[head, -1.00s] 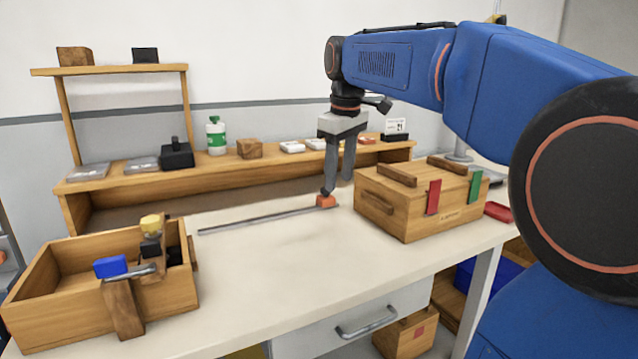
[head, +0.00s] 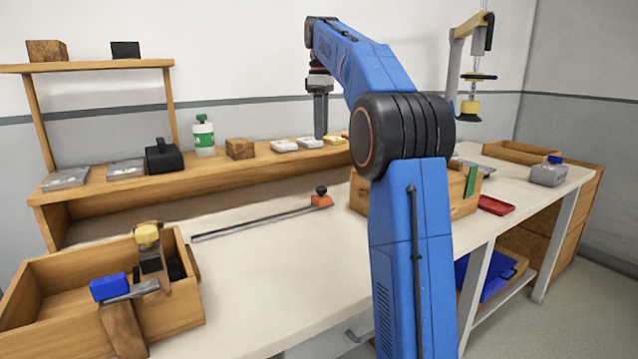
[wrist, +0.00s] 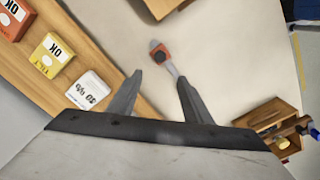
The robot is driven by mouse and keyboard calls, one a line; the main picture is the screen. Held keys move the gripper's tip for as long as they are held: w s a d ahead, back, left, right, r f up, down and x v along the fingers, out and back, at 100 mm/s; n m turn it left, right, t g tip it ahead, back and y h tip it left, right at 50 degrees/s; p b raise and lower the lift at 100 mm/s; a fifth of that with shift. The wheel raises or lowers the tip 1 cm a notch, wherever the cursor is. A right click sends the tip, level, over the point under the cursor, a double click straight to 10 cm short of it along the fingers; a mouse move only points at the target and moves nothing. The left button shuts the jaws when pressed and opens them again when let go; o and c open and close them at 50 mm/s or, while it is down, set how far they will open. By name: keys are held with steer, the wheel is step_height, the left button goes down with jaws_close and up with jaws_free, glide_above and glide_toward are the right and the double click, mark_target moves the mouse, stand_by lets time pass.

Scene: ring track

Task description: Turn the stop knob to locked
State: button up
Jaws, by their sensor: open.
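A black round knob (head: 321,190), which looks like the stop knob, stands on an orange block (head: 321,201) at the right end of a thin grey rail (head: 255,221) on the white bench. In the wrist view the knob (wrist: 160,56) and orange block (wrist: 165,46) lie beyond the fingertips, roughly in line with the gap between them. My gripper (head: 321,136) is open and empty, raised above the bench and apart from the knob. It also shows in the wrist view (wrist: 160,76). I cannot tell the knob's locked or unlocked position.
A wooden box (head: 462,203) stands right of the rail, partly hidden by my arm. A wooden bin (head: 178,318) with a blue block (head: 109,288) is at front left. A shelf (head: 220,165) with small boxes runs along the back. The bench around the rail is clear.

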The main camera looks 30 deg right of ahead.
mark_target(321, 187)
step_height(321, 187, down, 17)
steer(key=shift+f, duration=0.1)
stand_by(0.5)
steer(key=c, duration=1.1)
